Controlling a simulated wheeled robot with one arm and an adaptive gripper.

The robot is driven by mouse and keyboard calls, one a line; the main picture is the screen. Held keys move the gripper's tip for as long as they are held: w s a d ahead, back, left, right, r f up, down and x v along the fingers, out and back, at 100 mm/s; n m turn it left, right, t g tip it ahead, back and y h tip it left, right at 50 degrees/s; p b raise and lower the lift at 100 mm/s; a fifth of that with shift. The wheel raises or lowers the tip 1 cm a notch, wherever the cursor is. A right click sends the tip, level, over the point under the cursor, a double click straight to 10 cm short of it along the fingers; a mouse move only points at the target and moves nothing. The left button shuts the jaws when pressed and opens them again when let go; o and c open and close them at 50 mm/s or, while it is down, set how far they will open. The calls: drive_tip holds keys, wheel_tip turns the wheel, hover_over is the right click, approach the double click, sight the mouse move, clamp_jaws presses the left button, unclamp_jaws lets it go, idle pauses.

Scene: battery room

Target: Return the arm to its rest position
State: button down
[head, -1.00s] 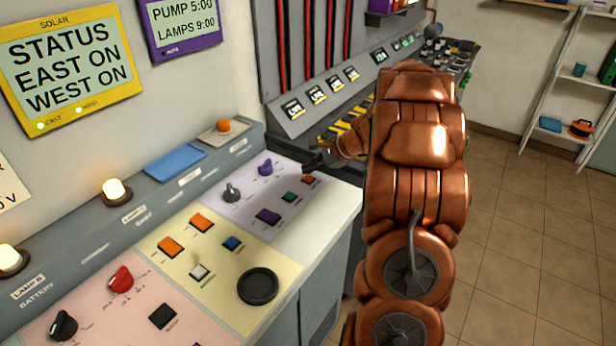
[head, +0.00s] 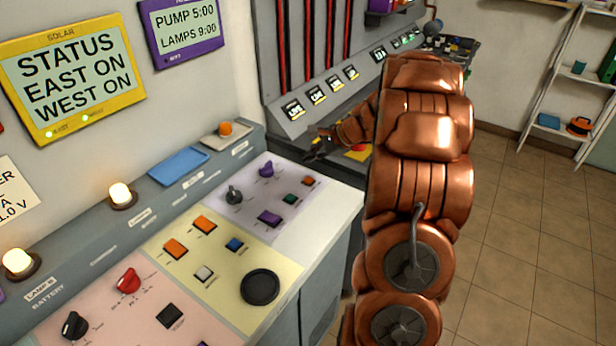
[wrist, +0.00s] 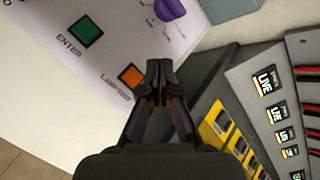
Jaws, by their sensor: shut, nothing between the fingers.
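My gripper (head: 312,150) is above the far end of the control desk, at the right of its purple panel section (head: 250,208), in the head view. My copper arm (head: 420,190) reaches up through the middle right of that view. In the wrist view my gripper (wrist: 158,92) is shut, with its fingertips together and nothing between them. The orange LAMP TEST button (wrist: 131,75) and green ENTER button (wrist: 86,31) show beyond it to the left. It appears apart from the panel.
The desk carries several buttons and knobs, including a red knob (head: 128,280) and a black round dial (head: 260,286). A grey cabinet with LIVE displays (head: 317,95) stands behind my gripper. A white shelf (head: 560,85) is at the right; the tiled floor (head: 530,220) before it is clear.

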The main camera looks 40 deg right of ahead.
idle(0.8)
drive_tip(key=s+a+r+n+g, duration=0.25)
drive_tip(key=s+a+n, duration=0.35)
drive_tip(key=a, duration=0.6)
drive_tip(key=s+a+r+n+g, duration=0.1)
drive_tip(key=s+a+n+g, duration=0.3)
drive_tip(key=s+a, duration=0.65)
drive_tip(key=s+a+n+g+h, duration=0.1)
drive_tip(key=s+n, duration=0.4)
drive_tip(key=s, duration=0.5)
drive_tip(key=s+a+n+g+h, duration=0.2)
drive_tip(key=s+a+n+h, duration=0.1)
drive_tip(key=s, duration=0.7)
drive_tip(key=shift+s+a+n+h, duration=0.35)
drive_tip(key=shift+a+n, duration=0.3)
drive_tip(key=shift+n, duration=0.75)
